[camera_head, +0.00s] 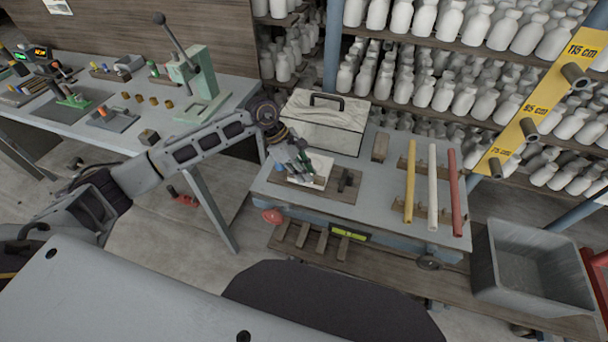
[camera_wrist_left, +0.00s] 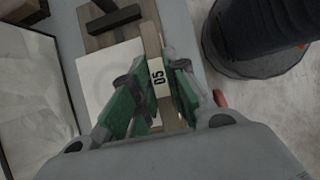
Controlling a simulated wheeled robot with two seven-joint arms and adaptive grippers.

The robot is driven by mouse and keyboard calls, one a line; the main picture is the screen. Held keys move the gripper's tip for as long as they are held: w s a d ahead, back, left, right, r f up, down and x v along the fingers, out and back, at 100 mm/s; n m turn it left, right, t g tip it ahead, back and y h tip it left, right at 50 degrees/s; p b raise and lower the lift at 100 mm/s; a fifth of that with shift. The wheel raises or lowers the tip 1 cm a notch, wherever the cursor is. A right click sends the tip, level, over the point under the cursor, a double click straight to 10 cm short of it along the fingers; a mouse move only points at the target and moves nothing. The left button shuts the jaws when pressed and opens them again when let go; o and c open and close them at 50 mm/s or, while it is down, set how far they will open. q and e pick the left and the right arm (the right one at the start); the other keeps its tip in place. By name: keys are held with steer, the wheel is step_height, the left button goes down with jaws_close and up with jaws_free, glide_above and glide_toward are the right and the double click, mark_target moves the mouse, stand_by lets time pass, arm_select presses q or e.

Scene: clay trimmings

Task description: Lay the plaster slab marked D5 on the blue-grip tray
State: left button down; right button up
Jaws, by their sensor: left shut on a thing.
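My left gripper (camera_head: 303,162) is over the near left part of the grey cart top, at a brown wooden board (camera_head: 336,192). In the left wrist view the green-padded fingers (camera_wrist_left: 160,80) are shut on a narrow beige piece labelled D5, the plaster slab marked D5 (camera_wrist_left: 156,55). A flat pale square (camera_wrist_left: 112,68) lies beside it; it shows white in the head view (camera_head: 323,168). I cannot tell whether the two are one piece. A dark block (camera_head: 348,180) stands on the board. My right gripper is not in view.
A pale box with a dark handle (camera_head: 322,122) stands behind the board. Yellow (camera_head: 410,182), white (camera_head: 432,188) and red (camera_head: 454,192) rods lie to the right. A grey bin (camera_head: 530,268) stands right of the cart. A workbench (camera_head: 105,130) is at left.

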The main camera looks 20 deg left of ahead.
arm_select(q)
steer(key=shift+f, duration=0.65)
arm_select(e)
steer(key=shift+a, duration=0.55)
arm_select(q)
steer(key=c, duration=1.4)
jaws_free()
steer(key=shift+f, duration=0.1)
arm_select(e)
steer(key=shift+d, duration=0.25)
arm_select(q)
steer(key=v, duration=1)
steer(key=shift+a+b, duration=0.1)
steer(key=shift+b, duration=0.25)
steer(key=shift+v, duration=1)
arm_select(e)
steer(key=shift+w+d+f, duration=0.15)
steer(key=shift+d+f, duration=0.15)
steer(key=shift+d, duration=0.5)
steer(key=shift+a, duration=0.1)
